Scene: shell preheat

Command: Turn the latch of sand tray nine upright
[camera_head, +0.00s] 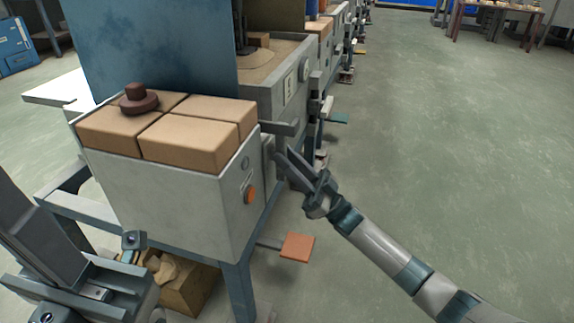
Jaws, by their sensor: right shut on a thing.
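A grey sand tray (266,100) filled with sand stands behind the brick-topped box. Its side carries a pale number plate (290,86), too small to read surely, and a round grey disc (305,69). My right gripper (283,158) is at the tray's lower front side, beside the box's right corner. Its jaws are shut on a small part there, seemingly the latch, which the fingers mostly hide, so its angle cannot be told. My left gripper (128,262) is low at the left, in front of the stand; its jaws are unclear.
The near pale box (170,195) holds tan bricks (190,140) with a brown knobbed weight (136,98). A blue panel (155,45) rises behind them. An orange pedal (297,246) sticks out below. The floor at right is clear.

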